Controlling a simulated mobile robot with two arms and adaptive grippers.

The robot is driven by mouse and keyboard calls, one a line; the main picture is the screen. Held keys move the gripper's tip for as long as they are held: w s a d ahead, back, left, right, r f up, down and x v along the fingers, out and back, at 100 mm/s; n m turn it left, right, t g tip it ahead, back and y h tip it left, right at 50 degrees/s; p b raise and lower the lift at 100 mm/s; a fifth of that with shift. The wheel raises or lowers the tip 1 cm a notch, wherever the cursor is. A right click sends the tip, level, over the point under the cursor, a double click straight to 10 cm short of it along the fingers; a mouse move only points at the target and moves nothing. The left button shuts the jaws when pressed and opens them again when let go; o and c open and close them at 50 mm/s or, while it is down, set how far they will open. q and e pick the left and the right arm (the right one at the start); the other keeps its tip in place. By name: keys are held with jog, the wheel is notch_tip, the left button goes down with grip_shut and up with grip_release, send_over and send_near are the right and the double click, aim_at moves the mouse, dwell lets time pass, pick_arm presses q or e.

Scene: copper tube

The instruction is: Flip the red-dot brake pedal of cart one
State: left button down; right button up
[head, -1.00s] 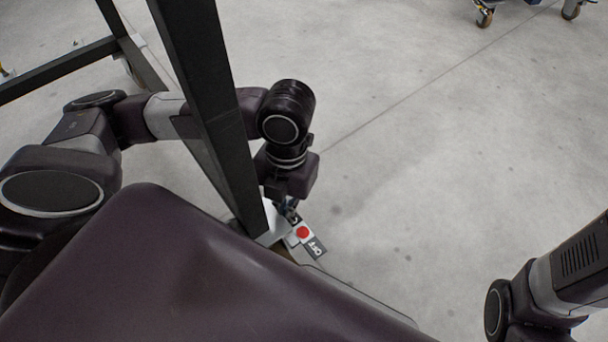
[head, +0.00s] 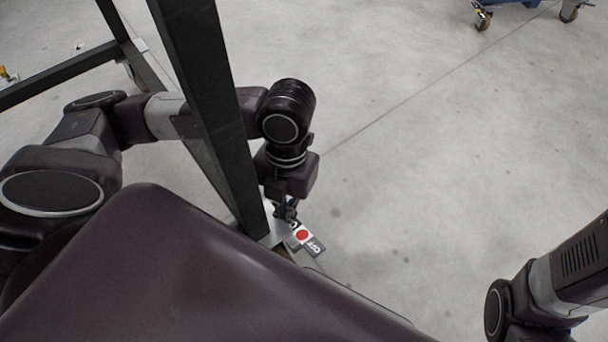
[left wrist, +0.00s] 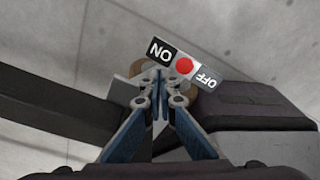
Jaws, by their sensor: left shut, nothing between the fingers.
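The red-dot brake pedal (head: 302,235) shows low in the middle of the head view, at the foot of a dark post. In the left wrist view the pedal (left wrist: 184,66) is a tilted plate with a black ON end at left, a red dot in the middle and a grey OFF end at right. My left gripper (head: 288,214) points down with its fingers shut and empty, over or beside the ON end. In the left wrist view its fingertips (left wrist: 160,85) are just below the ON end; contact cannot be told. My right gripper is out of view.
The dark cart post (head: 205,95) stands upright in front of my left arm, and a dark rail (head: 60,75) runs off to the left. A blue cart with casters (head: 482,20) is at the top right. The grey floor (head: 420,150) right of the pedal is clear.

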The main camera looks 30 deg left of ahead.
pick_arm(q)
notch_tip(320, 180, up, 5)
jog(key=p, duration=0.3)
jog(key=shift+f, duration=0.2)
dwell(0.4)
